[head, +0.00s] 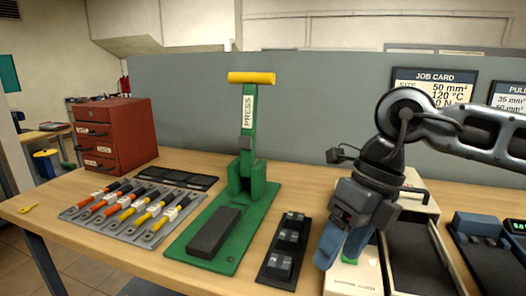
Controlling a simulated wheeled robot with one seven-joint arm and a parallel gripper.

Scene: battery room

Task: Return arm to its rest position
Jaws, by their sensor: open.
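My arm reaches in from the right edge in the head view. My gripper (343,250) points down over the right part of the bench, above the cream-coloured device (345,279). Its blue fingers show nearly edge-on and overlap in the picture. No held object is seen at them. Whether the fingertips touch the device cannot be told.
A green press (247,170) with a yellow handle stands mid-bench on the wooden bench (130,259). A black strip (284,249) with metal blocks lies left of my gripper. A tray (108,236) of coloured cables and a red drawer cabinet (125,130) are left. A grey partition (320,90) stands behind.

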